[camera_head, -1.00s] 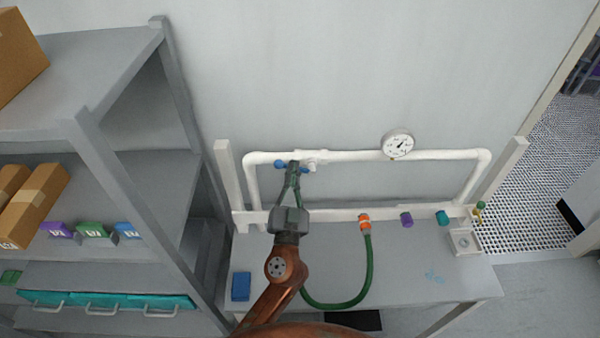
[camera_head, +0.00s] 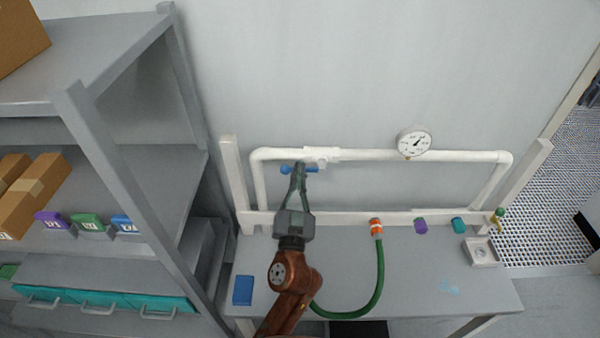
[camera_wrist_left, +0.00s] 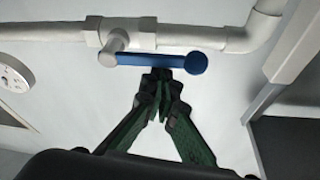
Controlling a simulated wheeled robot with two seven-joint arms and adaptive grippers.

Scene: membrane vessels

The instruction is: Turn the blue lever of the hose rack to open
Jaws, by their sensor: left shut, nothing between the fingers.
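The blue lever (camera_head: 312,170) sits on a white valve on the hose rack's white pipe (camera_head: 370,155). In the left wrist view the lever (camera_wrist_left: 150,60) lies roughly along the pipe, with a round blue knob at one end. My left gripper (camera_head: 299,168) has its fingertips together, right at the lever and over part of it in the head view. In the wrist view the gripper (camera_wrist_left: 162,76) is shut and empty, its tips just at the lever's lower edge; whether they touch it I cannot tell. My right gripper is not in view.
A gauge (camera_head: 414,142) sits on the pipe. A green hose (camera_head: 378,275) hangs from an orange coupling (camera_head: 376,228), beside purple (camera_head: 420,226) and teal (camera_head: 458,225) fittings. A blue block (camera_head: 243,290) lies on the bench (camera_head: 420,285). A grey shelf (camera_head: 110,150) stands at left.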

